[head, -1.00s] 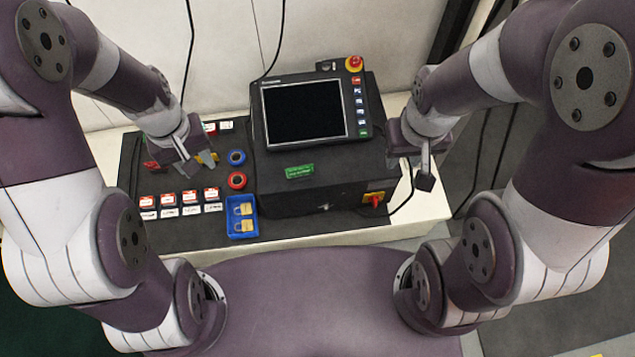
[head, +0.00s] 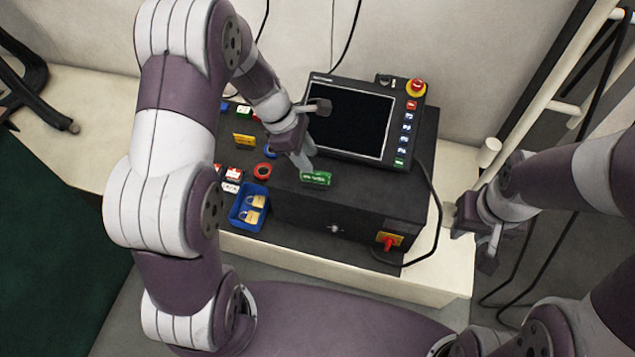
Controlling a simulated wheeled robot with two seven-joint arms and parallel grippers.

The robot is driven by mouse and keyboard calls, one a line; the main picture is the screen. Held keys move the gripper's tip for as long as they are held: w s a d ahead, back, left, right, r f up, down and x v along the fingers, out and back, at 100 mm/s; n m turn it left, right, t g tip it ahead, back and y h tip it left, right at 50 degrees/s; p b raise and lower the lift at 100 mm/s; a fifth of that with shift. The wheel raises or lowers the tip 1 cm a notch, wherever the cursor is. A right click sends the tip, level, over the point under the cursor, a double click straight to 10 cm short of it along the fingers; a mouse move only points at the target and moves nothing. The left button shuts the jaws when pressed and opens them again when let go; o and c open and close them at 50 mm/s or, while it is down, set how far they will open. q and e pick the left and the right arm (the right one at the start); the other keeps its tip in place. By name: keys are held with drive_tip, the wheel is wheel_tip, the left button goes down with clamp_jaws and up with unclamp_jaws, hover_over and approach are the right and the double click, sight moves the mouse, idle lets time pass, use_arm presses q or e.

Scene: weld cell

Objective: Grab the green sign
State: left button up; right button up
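The green sign (head: 316,179) lies on the top of the dark control box, near its front edge and in front of the screen. My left gripper (head: 309,142) is above and just behind the sign. Its fingers look spread, and the grey lower finger ends close to the sign's left end. I cannot tell whether it touches. Nothing shows between its fingers. My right gripper (head: 489,256) hangs to the right of the box, away from the sign. Its fingers are small and overlap in the view, so its opening is unclear.
The screen (head: 348,120) stands behind the sign, with a red emergency button (head: 415,88) at its corner. A yellow sign (head: 244,140), a red ring (head: 262,171) and a blue tray (head: 249,207) with padlocks are left of the box. A red-yellow switch (head: 389,240) is on its front.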

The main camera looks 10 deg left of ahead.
sight(315, 172)
use_arm(q)
drive_tip(key=shift+x, duration=1.1)
drive_tip(key=b+x, duration=0.2)
drive_tip(key=x, duration=0.1)
drive_tip(key=b+x, duration=0.1)
drive_tip(key=x, duration=0.1)
drive_tip(key=shift+a+f, duration=0.2)
drive_tip(key=shift+a, duration=0.15)
drive_tip(key=shift+r, duration=0.15)
clamp_jaws()
